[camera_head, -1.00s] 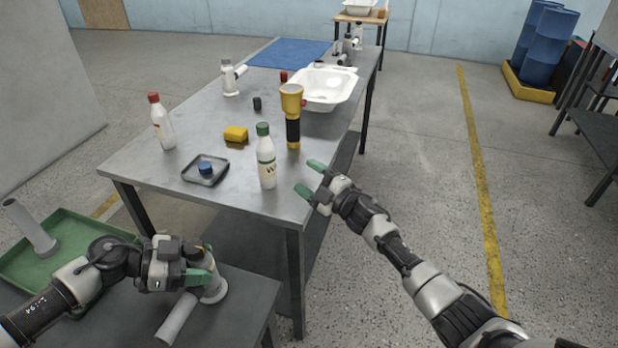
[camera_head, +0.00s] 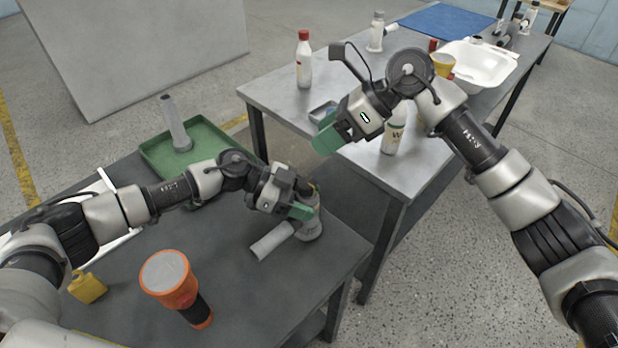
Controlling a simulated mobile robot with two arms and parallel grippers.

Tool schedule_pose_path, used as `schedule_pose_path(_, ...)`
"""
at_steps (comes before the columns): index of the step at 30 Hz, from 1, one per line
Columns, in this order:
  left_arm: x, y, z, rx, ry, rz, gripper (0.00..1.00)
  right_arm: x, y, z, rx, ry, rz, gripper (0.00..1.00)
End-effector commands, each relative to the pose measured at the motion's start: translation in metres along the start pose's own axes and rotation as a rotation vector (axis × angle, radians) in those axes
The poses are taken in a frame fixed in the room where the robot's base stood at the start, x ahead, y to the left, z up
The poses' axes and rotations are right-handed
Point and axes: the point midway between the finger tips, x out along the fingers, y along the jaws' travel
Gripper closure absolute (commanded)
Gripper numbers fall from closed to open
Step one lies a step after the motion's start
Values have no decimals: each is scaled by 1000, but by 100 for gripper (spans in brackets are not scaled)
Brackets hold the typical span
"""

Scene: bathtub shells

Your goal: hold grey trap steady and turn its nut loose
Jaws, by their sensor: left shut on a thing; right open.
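The grey trap (camera_head: 311,229) stands on the near dark table, with its pale side pipe (camera_head: 272,242) pointing to the lower left. My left gripper (camera_head: 300,210) is shut on the trap's upper part, from its left side. The gripper covers much of the trap's top, so I cannot make out the nut clearly. My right gripper (camera_head: 326,138) is open and empty. It is in the air above and behind the trap, apart from it, in front of the far table's near edge.
A green tray (camera_head: 222,160) with a grey pipe piece (camera_head: 174,124) lies behind my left arm. An orange flashlight (camera_head: 172,280) and a yellow block (camera_head: 87,288) are nearer. The far metal table (camera_head: 275,95) holds bottles and a white basin (camera_head: 484,65).

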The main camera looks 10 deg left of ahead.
Motion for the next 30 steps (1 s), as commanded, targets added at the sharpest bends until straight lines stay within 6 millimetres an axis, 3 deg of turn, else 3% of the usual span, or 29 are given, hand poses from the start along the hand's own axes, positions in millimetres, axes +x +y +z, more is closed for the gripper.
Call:
schedule_pose_path(4, 0, 0, 0, 0, 1, 0, 74, -6, 10, -3, -222, 295, -91, 35)
schedule_pose_path(11, 0, 0, 0, 0, 1, 0, 74, -6, 10, -10, -318, 452, -135, 35)
schedule_pose_path(24, 0, 0, 0, 0, 1, 0, 74, 66, -5, -42, -313, 448, -133, 35)
schedule_pose_path(30, 0, 0, 0, 0, 1, 0, 74, 88, -10, -52, -313, 447, -134, 35)
